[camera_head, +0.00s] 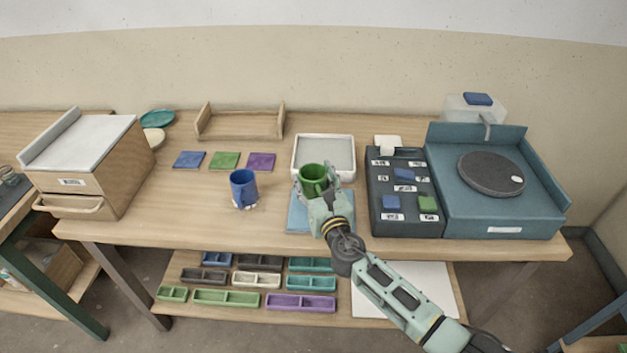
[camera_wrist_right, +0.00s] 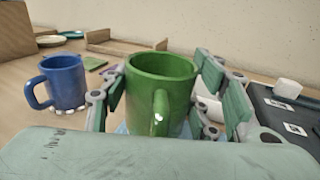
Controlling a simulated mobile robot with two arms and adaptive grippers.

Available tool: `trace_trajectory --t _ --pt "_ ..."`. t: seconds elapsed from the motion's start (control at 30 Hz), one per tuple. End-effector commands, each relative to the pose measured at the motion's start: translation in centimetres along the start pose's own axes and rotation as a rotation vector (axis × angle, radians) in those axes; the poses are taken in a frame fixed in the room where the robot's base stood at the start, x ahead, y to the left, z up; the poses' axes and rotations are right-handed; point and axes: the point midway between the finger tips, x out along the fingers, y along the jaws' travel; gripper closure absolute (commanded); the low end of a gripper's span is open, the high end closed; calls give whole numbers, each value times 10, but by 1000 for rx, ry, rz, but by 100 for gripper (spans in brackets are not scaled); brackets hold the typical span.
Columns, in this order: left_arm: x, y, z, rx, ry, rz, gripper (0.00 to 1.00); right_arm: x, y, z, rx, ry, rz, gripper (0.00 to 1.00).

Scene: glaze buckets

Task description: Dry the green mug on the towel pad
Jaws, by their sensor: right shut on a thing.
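The green mug (camera_head: 313,177) is upright between the fingers of my right gripper (camera_head: 318,190), which is shut on it. In the right wrist view the mug (camera_wrist_right: 160,90) stands between the two finger pads, its handle toward the camera. The blue towel pad (camera_head: 298,215) lies under and left of the gripper at the table's front. I cannot tell whether the mug's base touches the pad, as the gripper hides it. My left gripper is not in view.
A blue mug (camera_head: 243,188) stands to the left, on a whitish patch. A white-rimmed tray (camera_head: 324,137) lies behind the green mug. A dark sample board (camera_head: 405,225) and a blue wheel station (camera_head: 520,222) stand to the right. Colored tiles (camera_head: 224,160) lie at the back left.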

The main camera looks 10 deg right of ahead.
Motion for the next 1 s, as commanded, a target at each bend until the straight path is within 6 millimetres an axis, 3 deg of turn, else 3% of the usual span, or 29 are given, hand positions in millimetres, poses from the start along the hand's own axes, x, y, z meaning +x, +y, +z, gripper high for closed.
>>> trace_trajectory --t 0.03,0.47,1.0 --pt "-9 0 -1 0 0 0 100 0 0 10 0 -3 0 87" --pt "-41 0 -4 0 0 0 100 0 0 44 0 -3 0 87" --pt "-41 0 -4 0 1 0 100 0 0 43 0 -3 0 87"
